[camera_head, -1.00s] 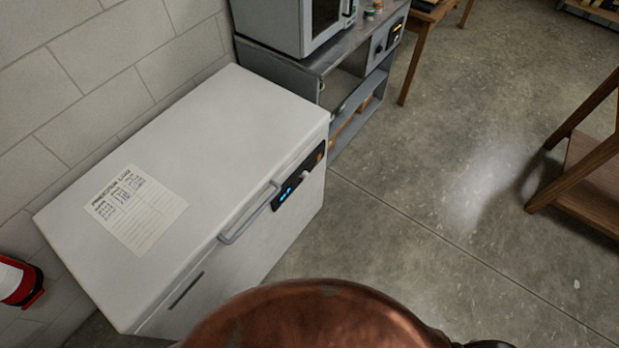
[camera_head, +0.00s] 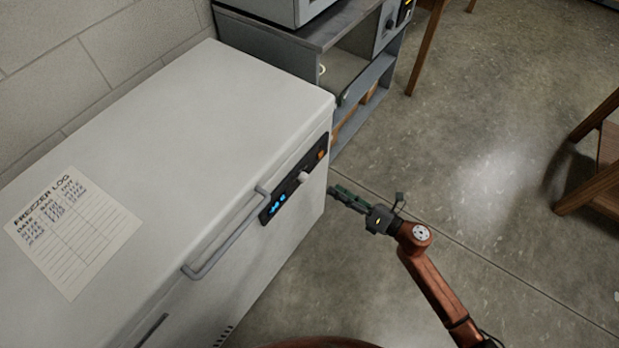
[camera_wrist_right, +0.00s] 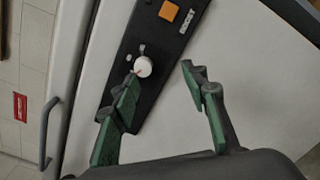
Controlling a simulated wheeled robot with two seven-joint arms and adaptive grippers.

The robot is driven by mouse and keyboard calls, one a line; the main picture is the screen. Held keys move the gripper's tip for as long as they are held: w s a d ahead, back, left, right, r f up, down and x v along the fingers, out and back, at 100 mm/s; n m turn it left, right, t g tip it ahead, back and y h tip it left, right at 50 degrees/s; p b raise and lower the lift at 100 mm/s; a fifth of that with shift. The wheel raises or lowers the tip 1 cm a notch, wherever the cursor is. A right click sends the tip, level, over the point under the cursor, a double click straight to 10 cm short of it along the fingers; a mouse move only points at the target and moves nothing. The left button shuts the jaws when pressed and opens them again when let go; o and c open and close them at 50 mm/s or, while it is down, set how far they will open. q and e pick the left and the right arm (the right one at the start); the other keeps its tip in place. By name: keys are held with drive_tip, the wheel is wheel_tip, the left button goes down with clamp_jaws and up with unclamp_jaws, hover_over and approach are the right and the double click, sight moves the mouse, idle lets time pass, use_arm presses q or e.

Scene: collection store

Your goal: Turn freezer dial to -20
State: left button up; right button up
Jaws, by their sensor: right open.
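The white chest freezer (camera_head: 170,110) stands against the wall at the left of the head view. Its black control panel (camera_head: 293,185) on the front carries a blue display (camera_head: 277,204), a small light dial (camera_head: 304,177) and an orange button (camera_head: 320,155). In the right wrist view the white round dial (camera_wrist_right: 143,67) has a red mark; its scale is too small to read. My right gripper (camera_head: 335,193) has green fingers and points at the freezer front, just right of the panel. In the wrist view the gripper (camera_wrist_right: 158,83) is open and empty, with the dial ahead, nearer the left finger.
A freezer handle (camera_head: 225,240) projects left of the panel. A paper log (camera_head: 72,230) lies on the lid. A grey bench (camera_head: 345,35) stands beyond the freezer, and a wooden table (camera_head: 595,160) is at the right. The floor between is clear.

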sight(307, 179)
drive_tip(key=a, duration=0.2)
drive_tip(key=w+a+r+n+b, duration=0.1)
drive_tip(key=a, duration=0.1)
drive_tip(key=a+n+y, duration=0.1)
drive_tip(key=a, duration=0.1)
drive_tip(key=shift+w+r+g+b, duration=0.3)
drive_tip(key=shift+w+r+g, duration=0.05)
drive_tip(key=shift+w+g, duration=0.05)
drive_tip(key=shift+x, duration=1.05)
drive_tip(key=shift+w+a+b, duration=0.3)
drive_tip(key=shift+w+a, duration=0.05)
drive_tip(key=shift+a, duration=0.1)
use_arm(q)
drive_tip(key=r, duration=0.3)
drive_tip(key=w+d+r, duration=0.1)
drive_tip(key=shift+w+d+r, duration=0.1)
drive_tip(key=shift+r, duration=0.15)
use_arm(e)
drive_tip(key=shift+c, duration=0.7)
clamp_jaws()
